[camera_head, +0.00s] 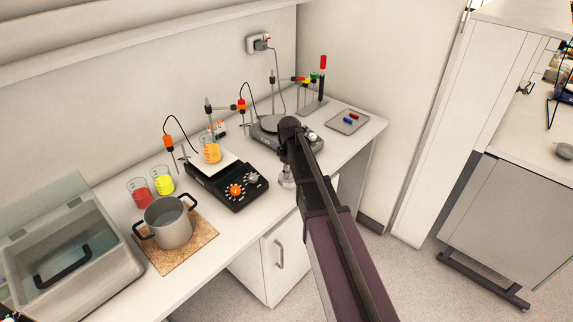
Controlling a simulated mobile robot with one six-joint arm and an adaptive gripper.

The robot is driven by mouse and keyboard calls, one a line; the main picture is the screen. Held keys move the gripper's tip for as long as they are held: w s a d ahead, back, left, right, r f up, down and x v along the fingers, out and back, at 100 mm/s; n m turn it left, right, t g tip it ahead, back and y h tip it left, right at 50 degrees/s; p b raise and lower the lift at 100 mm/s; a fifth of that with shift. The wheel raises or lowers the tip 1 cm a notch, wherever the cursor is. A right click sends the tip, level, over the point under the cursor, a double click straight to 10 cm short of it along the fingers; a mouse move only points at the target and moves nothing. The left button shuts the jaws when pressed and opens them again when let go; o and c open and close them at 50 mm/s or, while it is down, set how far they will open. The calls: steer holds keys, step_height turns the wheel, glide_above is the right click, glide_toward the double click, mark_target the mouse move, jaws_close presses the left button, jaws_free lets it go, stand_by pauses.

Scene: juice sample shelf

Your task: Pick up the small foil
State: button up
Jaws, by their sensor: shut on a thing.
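My arm reaches in from the bottom right and hides most of my gripper (287,173), which shows small at the counter's front edge, just right of the black hotplate. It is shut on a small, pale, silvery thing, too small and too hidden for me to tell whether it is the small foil. I cannot make out a separate small foil anywhere on the counter.
A hotplate (228,192) bears a beaker of orange liquid (211,152). Left are red (140,197) and yellow (164,184) beakers, a pot (171,228) and a clear-lidded box (65,255). Behind my arm are a second stirrer (310,139) and a small tray (346,127).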

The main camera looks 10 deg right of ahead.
steer(key=s+r, duration=0.1)
steer(key=s, duration=0.9)
steer(key=shift+s+p, duration=0.4)
steer(key=shift+d, duration=0.15)
